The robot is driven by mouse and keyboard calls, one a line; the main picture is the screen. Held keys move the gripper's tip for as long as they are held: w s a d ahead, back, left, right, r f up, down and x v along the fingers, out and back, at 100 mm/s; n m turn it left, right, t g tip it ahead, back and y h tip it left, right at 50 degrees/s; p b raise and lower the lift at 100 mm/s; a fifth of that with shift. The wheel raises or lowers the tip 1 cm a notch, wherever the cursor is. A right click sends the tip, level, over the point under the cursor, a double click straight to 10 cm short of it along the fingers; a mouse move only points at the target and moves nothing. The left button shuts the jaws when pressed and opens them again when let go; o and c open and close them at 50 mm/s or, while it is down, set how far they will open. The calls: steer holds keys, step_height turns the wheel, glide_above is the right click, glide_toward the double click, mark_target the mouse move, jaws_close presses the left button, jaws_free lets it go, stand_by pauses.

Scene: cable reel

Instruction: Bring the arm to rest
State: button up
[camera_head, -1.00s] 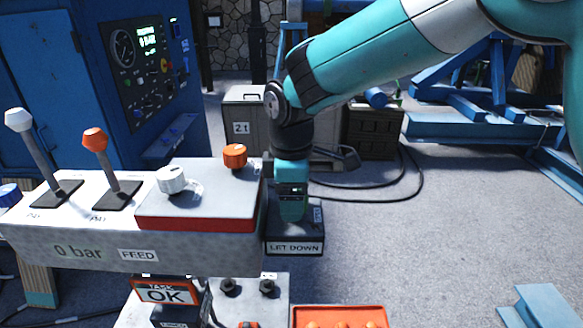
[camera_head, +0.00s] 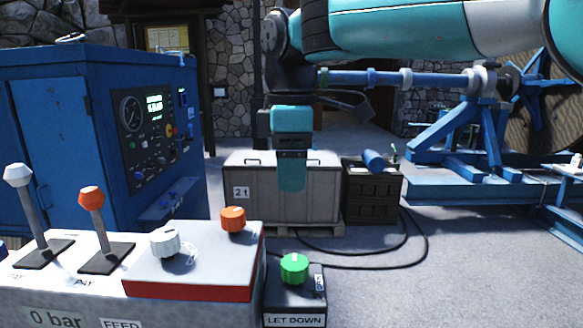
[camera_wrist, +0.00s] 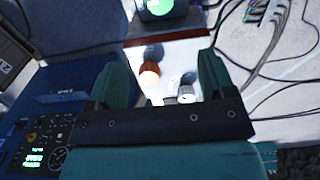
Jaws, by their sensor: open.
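My gripper (camera_head: 291,188) is teal and hangs pointing down from my raised teal arm, above and behind the LET DOWN box (camera_head: 295,320) in the head view. Its fingers overlap each other there. In the wrist view my gripper (camera_wrist: 165,62) has its two teal fingers spread apart with nothing held between them. The green knob (camera_head: 294,268) on the LET DOWN box is uncovered, with the gripper apart from it. It also shows at the top of the wrist view (camera_wrist: 158,6).
The control console (camera_head: 190,275) carries two levers, a white knob (camera_head: 164,242) and an orange knob (camera_head: 233,219). A blue cabinet (camera_head: 60,140) stands left. Behind are a 2 t crate (camera_head: 245,190), a dark crate (camera_head: 372,205) and a blue reel stand (camera_head: 480,135).

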steer(key=s+d+f+m+y+b, duration=0.1)
steer(key=s+d+f+m, duration=0.4)
steer(key=s, duration=0.5)
steer(key=s+d+f+m+y+b, duration=0.2)
steer(key=s+d+f+m, duration=0.3)
steer(key=s+d+f, duration=0.4)
steer(key=s+f+y, duration=0.1)
steer(key=s, duration=0.1)
steer(key=shift+s, duration=0.3)
steer(key=shift+s+f+m, duration=0.1)
steer(key=shift+s+m, duration=0.2)
steer(key=shift+m, duration=0.1)
